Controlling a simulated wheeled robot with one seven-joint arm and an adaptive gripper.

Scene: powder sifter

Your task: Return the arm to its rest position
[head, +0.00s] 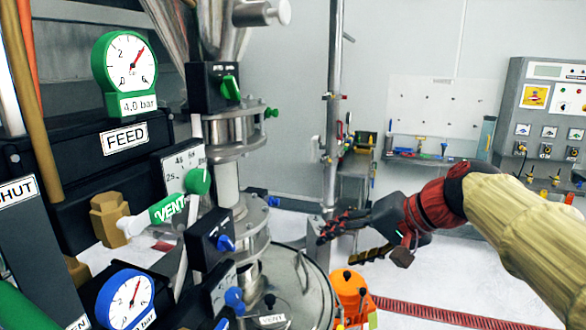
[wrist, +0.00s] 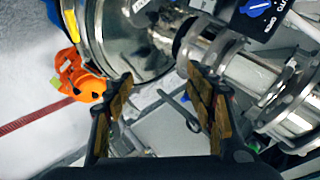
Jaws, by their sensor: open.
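My gripper (head: 343,240) is at the centre right of the head view, on the arm that reaches in from the right edge. Its two dark fingers with brown pads are spread apart, with nothing between them. In the wrist view my gripper (wrist: 160,108) also shows open and empty. The steel sifter vessel (head: 308,285) stands to the left of and below the gripper, with a visible gap in the picture. In the wrist view the vessel (wrist: 135,50) lies beyond the fingertips.
An orange object (head: 350,290) stands beside the vessel. A control cabinet (head: 535,120) is at the right rear. A red floor grating (head: 450,314) crosses the open floor.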

